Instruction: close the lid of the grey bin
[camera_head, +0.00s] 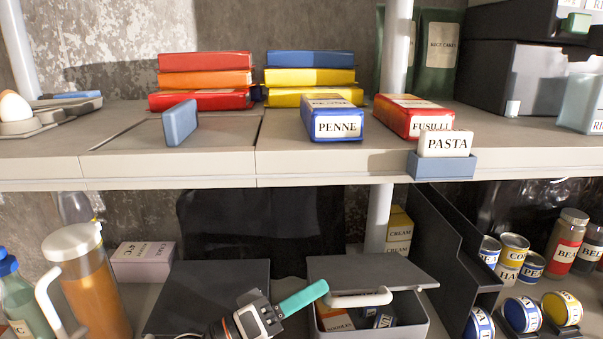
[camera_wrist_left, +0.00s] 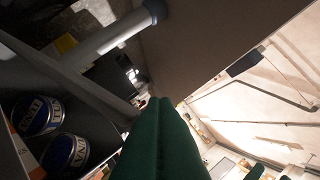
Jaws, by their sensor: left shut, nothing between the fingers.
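The grey bin (camera_head: 412,325) stands on the lower shelf in the head view, with a noodles packet (camera_head: 335,318) and tins inside. Its dark grey lid (camera_head: 375,270) is partly raised over the back, and a white handle (camera_head: 360,298) runs along the lid's front edge. Its front opening shows. My left gripper (camera_head: 318,290) has its green fingers shut and empty. They point right and up, near the lid's left front corner and handle; I cannot tell whether they touch. The shut fingers (camera_wrist_left: 162,115) fill the middle of the left wrist view, beside tuna tins (camera_wrist_left: 38,115). My right gripper is not visible.
The upper shelf (camera_head: 330,160) hangs above with packets and a pasta label holder. A dark flat panel (camera_head: 205,285) lies left of the bin, beside a jug (camera_head: 85,285). A dark divider (camera_head: 455,240) and several tins (camera_head: 515,248) stand on the right.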

